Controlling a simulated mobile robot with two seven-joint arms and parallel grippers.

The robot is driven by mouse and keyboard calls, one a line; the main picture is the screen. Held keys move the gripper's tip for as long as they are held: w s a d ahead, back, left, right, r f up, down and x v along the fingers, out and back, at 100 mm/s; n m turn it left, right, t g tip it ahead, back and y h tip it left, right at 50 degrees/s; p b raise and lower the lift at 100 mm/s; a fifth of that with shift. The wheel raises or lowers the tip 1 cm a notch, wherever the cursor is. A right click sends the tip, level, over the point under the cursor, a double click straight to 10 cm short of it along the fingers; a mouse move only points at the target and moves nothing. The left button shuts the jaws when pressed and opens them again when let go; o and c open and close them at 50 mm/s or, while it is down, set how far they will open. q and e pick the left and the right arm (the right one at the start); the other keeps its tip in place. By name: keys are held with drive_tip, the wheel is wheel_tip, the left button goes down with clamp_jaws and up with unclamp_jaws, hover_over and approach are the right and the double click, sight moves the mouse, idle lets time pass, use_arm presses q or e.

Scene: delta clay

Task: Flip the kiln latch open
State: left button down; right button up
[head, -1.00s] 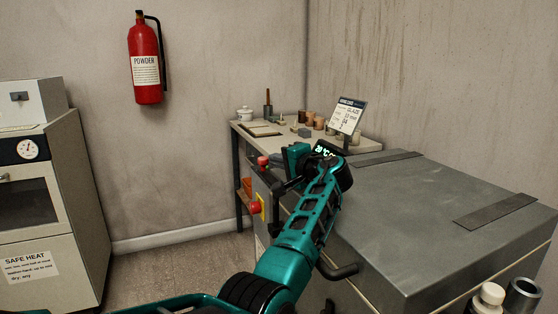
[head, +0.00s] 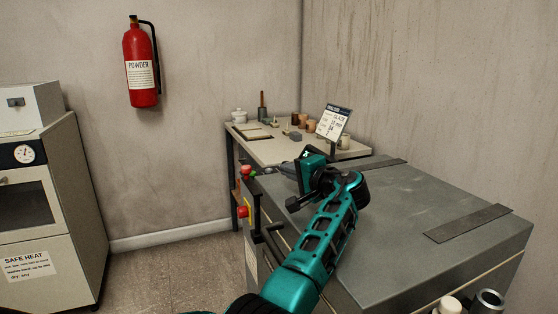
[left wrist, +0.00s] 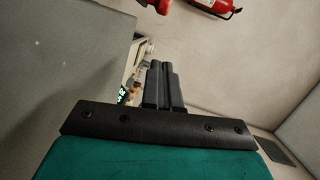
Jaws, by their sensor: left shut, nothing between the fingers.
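The kiln is the large grey box at the right of the head view, with its flat lid (head: 400,200) down. A red knob (head: 246,170) shows at its far left corner, beside a small pale metal part; I cannot tell for certain whether this is the latch. My left gripper (head: 279,168) is over that corner, pointing left, with its fingertips a little right of the knob. In the left wrist view its two dark fingers (left wrist: 162,72) are together and empty. My right gripper is out of view.
A red button on a yellow plate (head: 243,211) and a dark bar handle (head: 268,230) are on the kiln's front. A table (head: 270,150) with pots and a sign (head: 333,122) stands behind. A cabinet (head: 45,220) is at left, with open floor between. An extinguisher (head: 140,62) hangs on the wall.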

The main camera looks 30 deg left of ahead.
use_arm(q)
drive_tip(key=shift+p+v, duration=0.4)
drive_tip(key=shift+v, duration=1.75)
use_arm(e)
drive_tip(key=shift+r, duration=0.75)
use_arm(q)
drive_tip(key=shift+w+d+f, duration=0.15)
drive_tip(key=shift+w+d, duration=0.05)
